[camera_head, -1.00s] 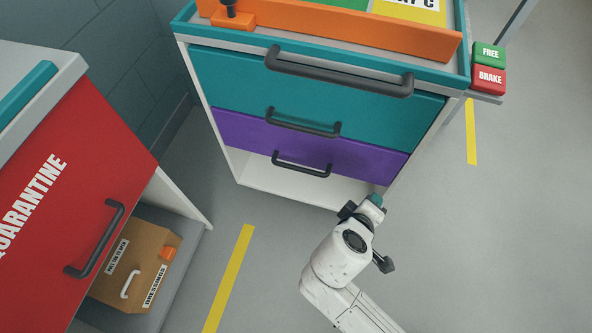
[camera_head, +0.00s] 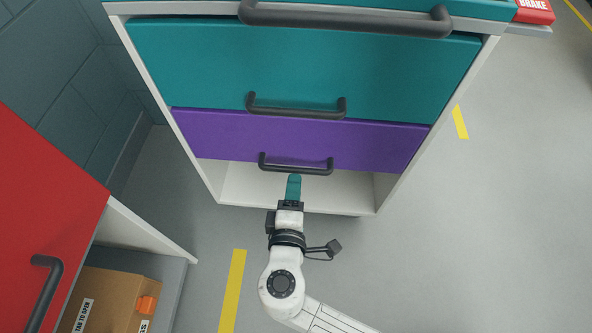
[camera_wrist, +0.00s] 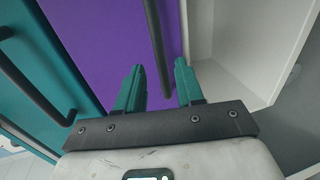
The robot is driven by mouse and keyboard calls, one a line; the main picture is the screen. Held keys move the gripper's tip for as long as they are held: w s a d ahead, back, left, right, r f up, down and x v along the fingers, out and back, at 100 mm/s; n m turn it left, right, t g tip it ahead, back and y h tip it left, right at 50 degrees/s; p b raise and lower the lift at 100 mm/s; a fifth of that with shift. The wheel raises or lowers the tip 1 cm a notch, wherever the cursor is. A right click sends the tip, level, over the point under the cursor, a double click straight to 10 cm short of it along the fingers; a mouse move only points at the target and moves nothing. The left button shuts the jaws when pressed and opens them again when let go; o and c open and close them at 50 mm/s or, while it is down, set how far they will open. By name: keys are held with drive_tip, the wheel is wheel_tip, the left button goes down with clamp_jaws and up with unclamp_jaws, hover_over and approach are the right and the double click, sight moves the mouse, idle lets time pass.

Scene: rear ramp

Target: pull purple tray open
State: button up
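The purple tray (camera_head: 300,137) is a drawer front low in the white cabinet, below a teal drawer. It looks shut. Its dark bar handle (camera_head: 296,168) runs across its lower part. My gripper (camera_head: 294,179) is just in front of this handle, near its middle. In the wrist view my gripper (camera_wrist: 160,76) has its two teal fingers apart, with nothing clamped. The dark handle (camera_wrist: 157,45) of the purple tray (camera_wrist: 112,45) runs between the fingertips in the picture. I cannot tell whether the fingertips reach past the bar.
Teal drawers (camera_head: 300,65) with dark handles are above the tray. A white open space (camera_head: 240,185) lies below it. A red unit (camera_head: 40,190) with a cardboard box (camera_head: 110,300) stands at left. The grey floor (camera_head: 480,230) at right is clear.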

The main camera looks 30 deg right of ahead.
sight(297, 168)
drive_tip(key=b+x, duration=0.1)
drive_tip(key=x, duration=0.5)
drive_tip(key=shift+w+d+b, duration=0.15)
drive_tip(key=shift+b, duration=0.15)
drive_tip(key=shift+c, duration=0.5)
clamp_jaws()
drive_tip(key=shift+f, duration=0.1)
